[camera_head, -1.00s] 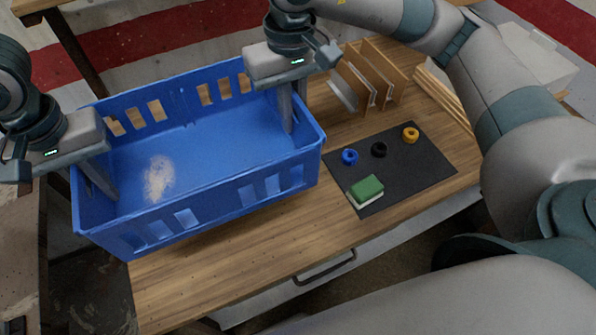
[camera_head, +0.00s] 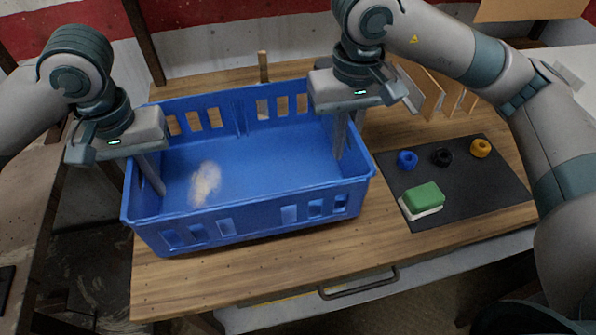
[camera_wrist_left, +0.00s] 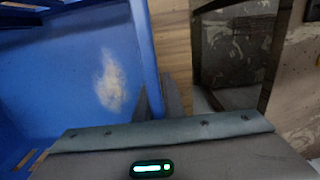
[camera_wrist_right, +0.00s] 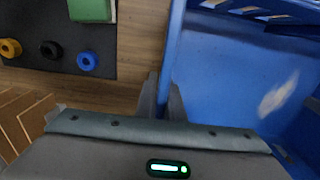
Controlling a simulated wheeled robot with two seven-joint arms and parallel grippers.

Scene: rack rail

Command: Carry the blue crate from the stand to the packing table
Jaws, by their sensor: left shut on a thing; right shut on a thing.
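The blue crate (camera_head: 260,170) is empty apart from a pale worn patch on its floor. It is over the left part of the wooden table (camera_head: 290,265); whether its base touches the top I cannot tell. My left gripper (camera_head: 152,180) is shut on the crate's left end wall, and the wall shows between its fingers in the left wrist view (camera_wrist_left: 152,85). My right gripper (camera_head: 345,145) is shut on the right end wall, also seen in the right wrist view (camera_wrist_right: 168,90). The crate looks about level.
A dark mat (camera_head: 470,195) right of the crate holds a green-and-white block (camera_head: 422,198) and blue (camera_head: 407,160), black (camera_head: 441,157) and orange (camera_head: 480,148) rings. Wooden dividers (camera_head: 430,95) stand behind it. A drawer handle (camera_head: 358,285) is at the front edge.

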